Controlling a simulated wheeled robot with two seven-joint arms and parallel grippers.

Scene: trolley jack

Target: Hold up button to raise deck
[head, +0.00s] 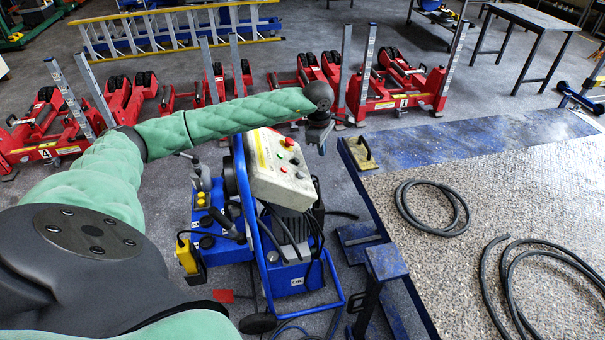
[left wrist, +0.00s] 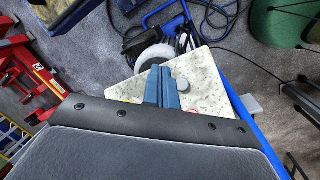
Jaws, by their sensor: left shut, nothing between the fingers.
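I cannot read which button is the up button. My left gripper (head: 323,138) is shut and empty, pointing down by the box's upper right side. The speckled deck (head: 505,195) is at the right. My right gripper is out of view.
Red jack units (head: 395,85) with upright posts stand behind. A yellow ladder (head: 180,30) lies farther back. Black hoses (head: 435,210) lie on the deck. A blue post (head: 385,262) stands by the deck's left edge. A yellow pendant (head: 187,256) hangs on the power unit's left.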

